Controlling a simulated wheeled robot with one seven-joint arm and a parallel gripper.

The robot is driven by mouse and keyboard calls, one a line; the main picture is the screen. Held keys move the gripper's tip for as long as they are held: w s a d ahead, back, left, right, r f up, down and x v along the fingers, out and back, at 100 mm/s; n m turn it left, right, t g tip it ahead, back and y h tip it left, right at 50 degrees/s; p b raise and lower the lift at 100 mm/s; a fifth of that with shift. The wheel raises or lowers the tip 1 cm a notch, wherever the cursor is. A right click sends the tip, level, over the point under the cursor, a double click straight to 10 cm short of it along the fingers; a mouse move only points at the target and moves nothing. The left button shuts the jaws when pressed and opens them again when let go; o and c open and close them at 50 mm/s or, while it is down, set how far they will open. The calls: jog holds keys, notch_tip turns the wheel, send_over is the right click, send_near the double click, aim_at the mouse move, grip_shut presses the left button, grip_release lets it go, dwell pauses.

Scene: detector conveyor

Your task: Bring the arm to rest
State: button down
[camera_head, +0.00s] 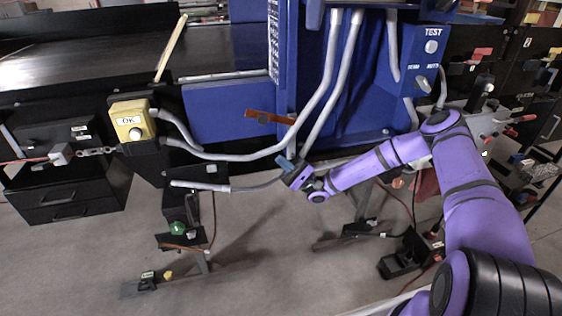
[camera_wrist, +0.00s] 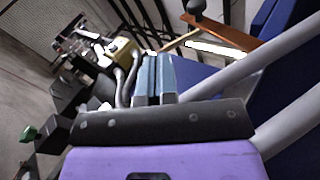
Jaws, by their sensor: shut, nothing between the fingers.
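My gripper (camera_head: 285,162) is at the end of my purple arm, in front of the blue detector housing (camera_head: 228,113) and just below an orange-brown bar. In the wrist view my gripper (camera_wrist: 154,62) shows its two grey-blue fingers side by side, closed together with nothing between them. The arm reaches in from the lower right with its elbow bent. Grey conduit pipes (camera_head: 322,88) run down close above the gripper, and a pipe (camera_wrist: 262,62) also passes to the right of the fingers in the wrist view.
A yellow OK button box (camera_head: 130,122) is mounted at the left. A TEST panel (camera_head: 429,55) with a button and switch is at the upper right. The orange-brown bar (camera_head: 270,119) sticks out near the gripper. Black drawers (camera_head: 68,196) stand at the left. Open floor (camera_head: 260,270) lies below.

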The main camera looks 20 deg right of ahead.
jog(key=shift+r, duration=0.1)
jog(key=s+a+r+n+g+h, duration=0.2)
jog(key=s+r+n+g+h, duration=0.5)
jog(key=s+r+g+h, duration=0.6)
jog(key=s+d+r+m+t+h, duration=0.1)
jog(key=s+d+r+t+h, duration=0.5)
jog(key=s+r, duration=0.3)
jog(key=s+d+r+m+t+h, duration=0.1)
jog(key=s+d+r+t+h, duration=0.6)
jog(key=s, duration=0.5)
notch_tip(320, 180, up, 3)
jog(key=t+h, duration=0.1)
jog(key=t, duration=0.1)
jog(key=shift+s+d+f+t, duration=0.2)
jog(key=shift+s+t, duration=0.05)
jog(key=shift+t, duration=0.05)
